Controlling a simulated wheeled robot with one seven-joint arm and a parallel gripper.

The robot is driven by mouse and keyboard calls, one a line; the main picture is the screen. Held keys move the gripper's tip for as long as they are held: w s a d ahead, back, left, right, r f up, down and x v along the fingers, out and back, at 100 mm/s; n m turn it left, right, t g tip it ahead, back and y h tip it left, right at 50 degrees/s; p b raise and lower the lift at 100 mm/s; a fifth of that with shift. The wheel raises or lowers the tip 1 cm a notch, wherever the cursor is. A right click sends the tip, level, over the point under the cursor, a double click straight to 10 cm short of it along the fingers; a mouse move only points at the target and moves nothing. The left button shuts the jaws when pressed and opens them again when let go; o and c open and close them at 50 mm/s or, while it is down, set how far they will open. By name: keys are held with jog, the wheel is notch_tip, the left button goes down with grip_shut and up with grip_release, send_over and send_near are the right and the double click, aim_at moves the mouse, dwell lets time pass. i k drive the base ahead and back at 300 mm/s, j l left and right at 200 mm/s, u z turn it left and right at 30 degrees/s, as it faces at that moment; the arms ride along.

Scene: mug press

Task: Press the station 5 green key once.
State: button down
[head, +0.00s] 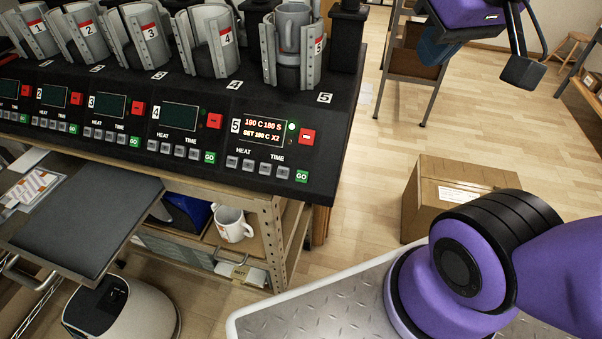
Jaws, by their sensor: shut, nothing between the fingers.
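The station 5 green key (302,176), marked GO, is at the lower right of the station 5 panel, right of a row of grey keys. The station 5 display (264,132) is lit with orange text, and a green light (292,126) glows beside it. A grey mug (291,28) stands in the station 5 press (270,60). My gripper (523,72) hangs at the upper right, shut and empty, well right of the panel and apart from the key.
A red key (307,136) sits just above the green key. Stations 1 to 4 line the bench to the left with dark displays. A white mug (233,225) is on the shelf below. A cardboard box (440,195) stands on the floor at right.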

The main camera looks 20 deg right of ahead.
aim_at(302, 176)
jog(key=k+j+z, duration=0.4)
jog(key=j, duration=0.15)
jog(key=k+j+z, duration=0.75)
jog(key=k, duration=0.25)
jog(key=l, duration=0.1)
